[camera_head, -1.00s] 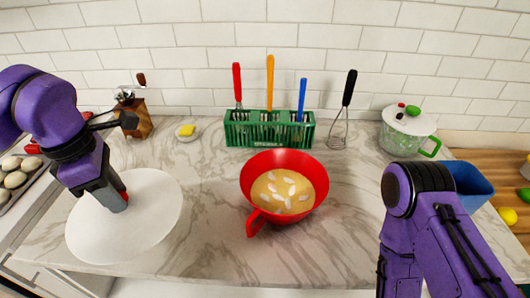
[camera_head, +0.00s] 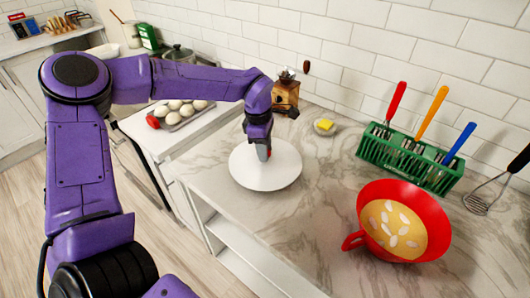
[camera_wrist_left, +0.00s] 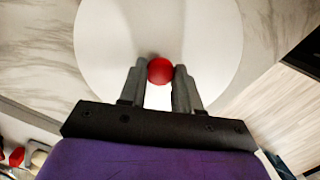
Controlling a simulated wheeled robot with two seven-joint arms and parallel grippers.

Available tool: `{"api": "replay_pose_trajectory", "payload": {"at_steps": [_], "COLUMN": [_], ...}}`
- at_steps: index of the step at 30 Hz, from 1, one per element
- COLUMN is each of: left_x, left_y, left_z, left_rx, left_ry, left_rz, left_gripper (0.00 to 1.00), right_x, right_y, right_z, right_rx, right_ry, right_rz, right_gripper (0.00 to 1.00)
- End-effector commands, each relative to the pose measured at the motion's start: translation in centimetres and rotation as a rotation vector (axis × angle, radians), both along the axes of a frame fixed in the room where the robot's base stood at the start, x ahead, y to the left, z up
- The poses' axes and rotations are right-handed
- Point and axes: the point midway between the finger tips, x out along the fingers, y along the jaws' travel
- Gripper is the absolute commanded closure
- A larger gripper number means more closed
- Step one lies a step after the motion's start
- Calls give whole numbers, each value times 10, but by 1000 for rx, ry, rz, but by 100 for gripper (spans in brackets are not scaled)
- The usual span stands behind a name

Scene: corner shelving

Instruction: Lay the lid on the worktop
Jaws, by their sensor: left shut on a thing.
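The lid is a white disc (camera_head: 278,178) with a red knob, over the left part of the marble worktop (camera_head: 315,215). My left gripper (camera_head: 263,154) points down at the lid's middle and is shut on the knob. In the left wrist view the red knob (camera_wrist_left: 160,70) sits between the two fingers of my left gripper (camera_wrist_left: 160,80). The white lid (camera_wrist_left: 110,40) spreads out beneath it. I cannot tell if the lid touches the worktop or hangs slightly above it. My right gripper is not in view.
A red bowl (camera_head: 371,203) with batter and pale flakes stands to the right. Behind are a green rack (camera_head: 405,167) with coloured-handled tools, a whisk (camera_head: 482,201), a yellow block on a small dish (camera_head: 324,126) and a grinder (camera_head: 286,96). The worktop's front edge is close to the lid.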

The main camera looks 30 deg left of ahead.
Motion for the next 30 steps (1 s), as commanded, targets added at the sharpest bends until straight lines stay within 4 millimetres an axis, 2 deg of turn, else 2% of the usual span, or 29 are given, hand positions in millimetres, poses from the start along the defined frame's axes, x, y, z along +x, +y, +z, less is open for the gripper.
{"api": "replay_pose_trajectory", "payload": {"at_steps": [3, 7, 18, 19, 21, 30], "left_x": [4, 4, 4, 4, 4, 4], "left_y": [2, 2, 2, 2, 2, 2], "left_z": [-16, -34, -41, -40, -40, -36], "left_rx": [1, 1, 0, 0, 0, 0], "left_ry": [6, 2, 1, 0, 0, -1], "left_rz": [-2, -1, 0, 0, 0, -1], "left_gripper": [98, 98, 98, 58, 42, 42], "right_x": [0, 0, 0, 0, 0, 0], "right_y": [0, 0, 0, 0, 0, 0], "right_z": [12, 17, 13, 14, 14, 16], "right_rx": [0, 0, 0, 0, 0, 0], "right_ry": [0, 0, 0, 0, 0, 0], "right_rz": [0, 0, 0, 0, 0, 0], "right_gripper": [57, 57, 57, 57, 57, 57]}}
